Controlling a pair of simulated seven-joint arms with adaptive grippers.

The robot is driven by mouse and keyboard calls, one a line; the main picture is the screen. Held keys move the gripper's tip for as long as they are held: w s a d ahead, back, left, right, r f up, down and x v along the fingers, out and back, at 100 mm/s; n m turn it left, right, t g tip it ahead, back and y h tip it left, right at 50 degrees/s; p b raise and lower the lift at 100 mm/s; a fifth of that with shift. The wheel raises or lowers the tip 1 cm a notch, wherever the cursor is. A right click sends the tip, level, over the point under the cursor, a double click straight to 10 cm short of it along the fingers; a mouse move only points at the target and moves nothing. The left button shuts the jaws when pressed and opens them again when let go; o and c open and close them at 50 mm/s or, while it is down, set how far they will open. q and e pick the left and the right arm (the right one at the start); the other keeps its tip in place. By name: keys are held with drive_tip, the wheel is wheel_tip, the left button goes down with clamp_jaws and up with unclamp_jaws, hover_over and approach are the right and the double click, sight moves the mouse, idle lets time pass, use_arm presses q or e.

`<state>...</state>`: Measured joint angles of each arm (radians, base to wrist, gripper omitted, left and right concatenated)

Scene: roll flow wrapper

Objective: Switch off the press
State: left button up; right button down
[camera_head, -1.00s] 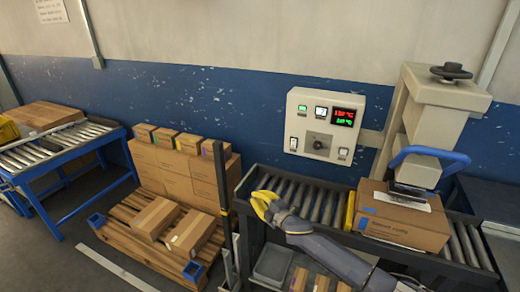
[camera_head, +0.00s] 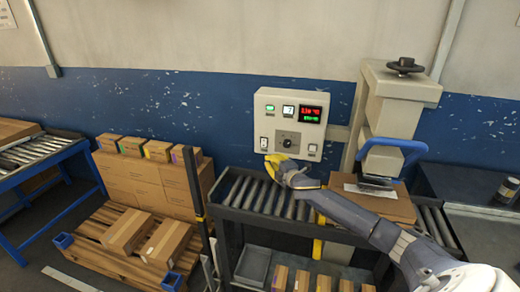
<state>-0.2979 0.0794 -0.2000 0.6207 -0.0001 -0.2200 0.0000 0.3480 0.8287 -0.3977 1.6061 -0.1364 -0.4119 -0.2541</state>
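The press's light grey control panel (camera_head: 268,125) is on the blue and white wall. It has a lit green indicator (camera_head: 270,107), a small white meter (camera_head: 289,110) and a display (camera_head: 311,114) with red and green digits. Below are a left rocker switch (camera_head: 264,143), a dark round knob (camera_head: 287,143) and a right rocker switch (camera_head: 312,149). My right gripper (camera_head: 274,163), with yellow fingers, appears just below the left switch. I cannot tell contact or whether its fingers are open. The press column (camera_head: 391,112) with its blue handle stands right of the panel. My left gripper is not in view.
A roller conveyor (camera_head: 248,192) runs below the panel, with a cardboard box (camera_head: 390,206) under the press head. Boxes (camera_head: 150,190) stand on a wooden pallet (camera_head: 102,218) at left. Another roller table (camera_head: 45,150) is at far left.

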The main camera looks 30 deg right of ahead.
drive_tip(key=shift+w, duration=0.1)
approach(264, 143)
drive_tip(key=w+a+f, duration=0.1)
drive_tip(key=w+a, duration=0.4)
drive_tip(key=shift+w+d+f, duration=0.2)
drive_tip(key=shift+w+d, duration=0.45)
drive_tip(key=shift+w, duration=0.15)
drive_tip(key=shift+w+d+f, duration=0.2)
drive_tip(key=shift+w+d, duration=0.45)
drive_tip(key=shift+w, duration=0.15)
